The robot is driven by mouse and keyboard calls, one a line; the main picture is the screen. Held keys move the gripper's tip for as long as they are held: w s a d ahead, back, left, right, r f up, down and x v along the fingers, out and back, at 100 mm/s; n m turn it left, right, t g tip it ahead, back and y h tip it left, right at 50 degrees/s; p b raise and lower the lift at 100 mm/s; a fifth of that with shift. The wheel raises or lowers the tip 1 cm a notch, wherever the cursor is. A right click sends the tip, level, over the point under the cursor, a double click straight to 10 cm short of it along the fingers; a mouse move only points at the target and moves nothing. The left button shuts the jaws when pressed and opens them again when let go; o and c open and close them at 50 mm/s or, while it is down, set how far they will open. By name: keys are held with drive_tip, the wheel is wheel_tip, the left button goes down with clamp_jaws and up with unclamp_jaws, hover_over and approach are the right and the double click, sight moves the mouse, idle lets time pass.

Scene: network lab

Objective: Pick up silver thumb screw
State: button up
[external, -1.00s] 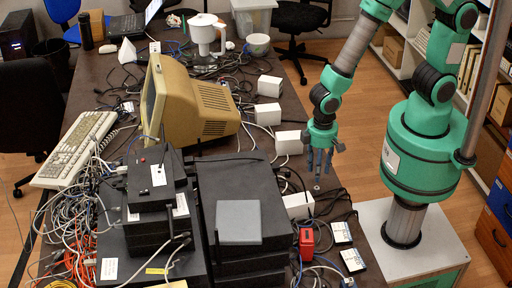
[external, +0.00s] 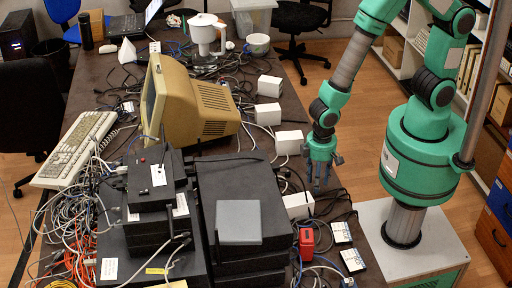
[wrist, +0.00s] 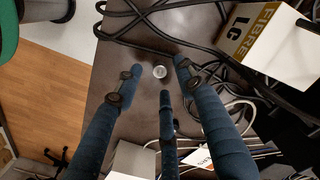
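The silver thumb screw (wrist: 160,71) is a small round bright piece on the dark tabletop near its edge, seen from above in the wrist view. My gripper (wrist: 153,77) has three dark blue fingers, spread apart and empty, with the screw between their tips in that view. In the external view my gripper (external: 322,183) points down over the right edge of the table. I cannot make out the screw there; the fingers seem to cover its place. How far the fingertips are above the tabletop is hard to tell.
Black cables (wrist: 150,42) lie just beyond the screw. A white box with a "Fibre" label (wrist: 250,32) is at upper right in the wrist view. In the external view, white boxes (external: 289,142) line the table edge and black stacked devices (external: 240,190) stand left of my gripper.

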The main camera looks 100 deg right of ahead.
wheel_tip(320, 180, down, 2)
drive_tip(key=shift+f, duration=0.1)
idle(0.5)
drive_tip(key=c, duration=0.8)
